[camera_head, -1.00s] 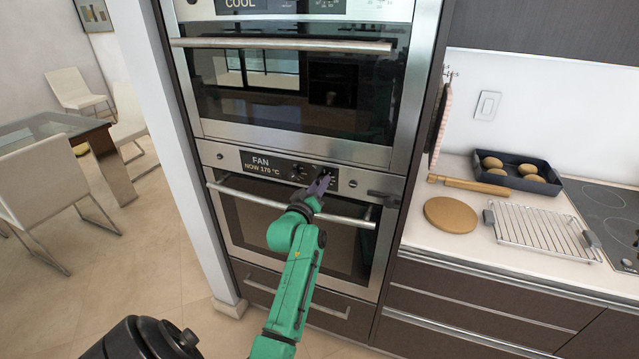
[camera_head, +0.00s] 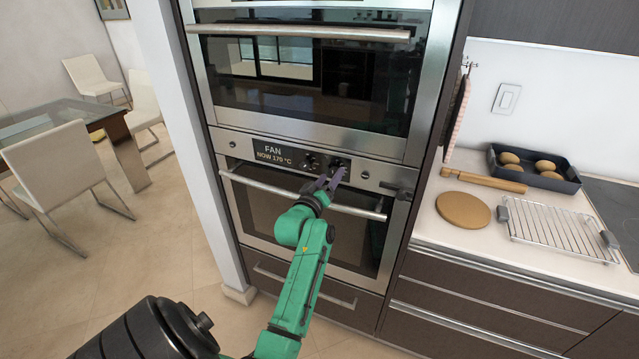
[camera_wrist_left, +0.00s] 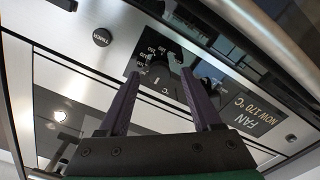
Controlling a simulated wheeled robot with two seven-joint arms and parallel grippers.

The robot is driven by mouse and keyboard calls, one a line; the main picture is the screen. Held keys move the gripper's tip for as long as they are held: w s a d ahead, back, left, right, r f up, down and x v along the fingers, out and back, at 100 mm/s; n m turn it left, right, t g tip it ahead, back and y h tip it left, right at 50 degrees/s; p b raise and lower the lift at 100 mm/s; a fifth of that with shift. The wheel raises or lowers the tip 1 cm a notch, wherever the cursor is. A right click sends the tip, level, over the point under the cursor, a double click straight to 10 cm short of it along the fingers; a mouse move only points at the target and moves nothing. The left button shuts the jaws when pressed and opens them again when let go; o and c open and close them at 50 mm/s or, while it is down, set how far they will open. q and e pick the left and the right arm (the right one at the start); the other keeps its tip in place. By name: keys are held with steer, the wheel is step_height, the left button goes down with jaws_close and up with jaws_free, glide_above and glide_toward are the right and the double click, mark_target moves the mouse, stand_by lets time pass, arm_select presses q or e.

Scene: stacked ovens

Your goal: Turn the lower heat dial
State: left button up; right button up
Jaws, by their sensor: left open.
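The lower oven's dark control strip (camera_head: 290,157) carries a display reading FAN and a temperature, about 170 °C in the left wrist view. The lower heat dial (camera_head: 340,165) is a dark knob right of another dark dial (camera_head: 310,162). In the left wrist view the heat dial (camera_wrist_left: 160,75) has white numbers around it; the other dial (camera_wrist_left: 209,84) sits beside it. My left gripper (camera_head: 329,180) is open, with purple fingers pointing at the strip. In the left wrist view its fingertips (camera_wrist_left: 160,72) lie on either side of the heat dial; contact cannot be told. My right gripper is not in view.
The lower oven's handle bar (camera_head: 300,194) runs just below the strip, under my left gripper. The upper oven's handle (camera_head: 300,32) is above. A counter at right holds a round board (camera_head: 463,210), a wire rack (camera_head: 558,231) and a tray (camera_head: 572,180). Open floor lies left.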

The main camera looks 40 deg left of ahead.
arm_select(q)
steer(key=b+v, duration=0.2)
steer(key=v, duration=1.1)
steer(key=shift+b, duration=0.4)
steer(key=shift+s+d, duration=0.1)
steer(key=w+d+f+m+g+h, duration=0.15)
steer(key=d+f, duration=0.25)
steer(key=f, duration=0.8)
steer(key=w+d+f+m+g+h, duration=0.1)
steer(key=d+f+m+g+h, duration=0.25)
steer(key=f, duration=0.85)
steer(key=s+d+f+m+g, duration=0.1)
steer(key=s+d+f, duration=0.15)
steer(key=f, duration=0.45)
steer(key=s+d+f+m+g, duration=0.1)
steer(key=s+d+f+g, duration=0.15)
steer(key=f, duration=0.45)
steer(key=s+d+f+m+g+h, duration=0.1)
steer(key=s+d+f+m+g, duration=0.2)
steer(key=s+f, duration=0.8)
steer(key=s+a+f+m+g, duration=0.1)
steer(key=s+f, duration=0.3)
steer(key=s, duration=0.5)
steer(key=s+a+f+m+g, duration=0.1)
steer(key=s+f+m+g, duration=0.1)
steer(key=s, duration=0.8)
step_height(320, 180, down, 3)
steer(key=shift+r+g, duration=0.25)
steer(key=shift+g, duration=0.5)
